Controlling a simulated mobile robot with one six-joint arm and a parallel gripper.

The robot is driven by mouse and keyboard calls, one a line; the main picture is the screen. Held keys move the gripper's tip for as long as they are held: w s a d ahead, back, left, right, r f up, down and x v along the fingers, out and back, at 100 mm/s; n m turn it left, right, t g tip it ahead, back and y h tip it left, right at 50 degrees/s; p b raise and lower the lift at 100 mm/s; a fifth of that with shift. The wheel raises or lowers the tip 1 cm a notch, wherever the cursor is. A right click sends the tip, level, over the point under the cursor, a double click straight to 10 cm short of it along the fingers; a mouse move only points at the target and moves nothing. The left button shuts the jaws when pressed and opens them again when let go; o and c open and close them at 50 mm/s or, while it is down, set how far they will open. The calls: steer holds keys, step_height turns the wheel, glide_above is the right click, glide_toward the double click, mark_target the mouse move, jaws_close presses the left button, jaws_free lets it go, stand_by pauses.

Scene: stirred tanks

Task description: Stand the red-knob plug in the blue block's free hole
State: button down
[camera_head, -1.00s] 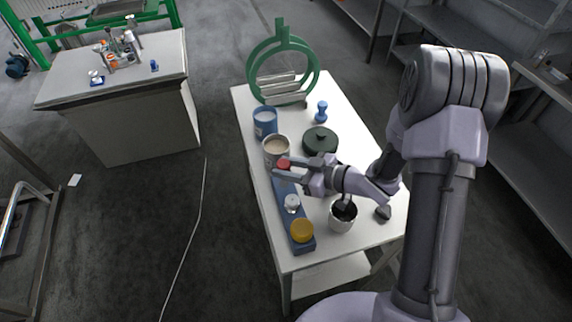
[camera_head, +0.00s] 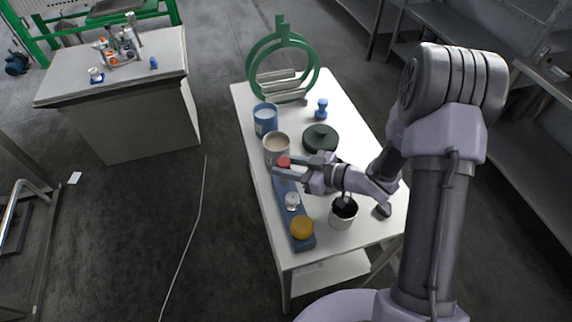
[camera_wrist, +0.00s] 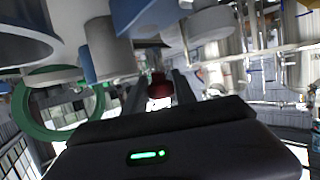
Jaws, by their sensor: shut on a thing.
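The red-knob plug (camera_head: 283,162) is held between the fingers of my gripper (camera_head: 288,168), over the far end of the blue block (camera_head: 282,206). Its red knob (camera_wrist: 159,88) also shows between the fingers in the wrist view. The plug's lower end and the free hole are hidden by the gripper, so I cannot tell whether the plug is in the hole. A white-knob plug (camera_head: 292,201) stands in the block's middle, and a yellow-knob plug (camera_head: 302,228) stands at its near end.
A grey can (camera_head: 276,147) stands just beyond the gripper, with a blue can (camera_head: 265,118) behind it. A dark green lidded pot (camera_head: 320,139) is to the right. A white cup (camera_head: 343,213) stands right of the block. A green ring frame (camera_head: 283,58) is at the back.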

steer(key=shift+f+b, duration=1.05)
steer(key=shift+f, duration=0.4)
stand_by(0.5)
steer(key=shift+r, duration=0.1)
steer(key=shift+r+p, duration=1.05)
steer(key=shift+r, duration=0.05)
steer(key=shift+f+b, duration=0.8)
steer(key=shift+f, duration=0.4)
stand_by(0.6)
steer(key=c, duration=0.9)
jaws_free()
